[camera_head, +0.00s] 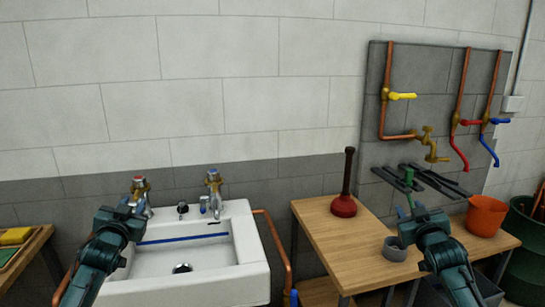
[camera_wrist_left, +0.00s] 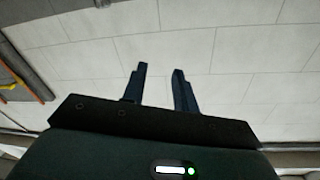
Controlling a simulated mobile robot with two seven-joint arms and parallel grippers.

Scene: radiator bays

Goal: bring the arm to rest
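My left gripper (camera_head: 131,203) is raised in front of the white sink at the left of the head view. In the left wrist view its two dark fingers (camera_wrist_left: 160,85) stand apart with nothing between them and the tiled wall behind. My right gripper (camera_head: 415,208) is over the wooden table, at the right of the head view. A thin green-topped object (camera_head: 408,178) shows just above its fingers. I cannot tell whether the gripper holds it or whether its fingers are open or shut.
The white sink (camera_head: 245,245) with two brass taps stands at the left. Copper pipes with valves (camera_head: 402,96) are on the wall panel.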

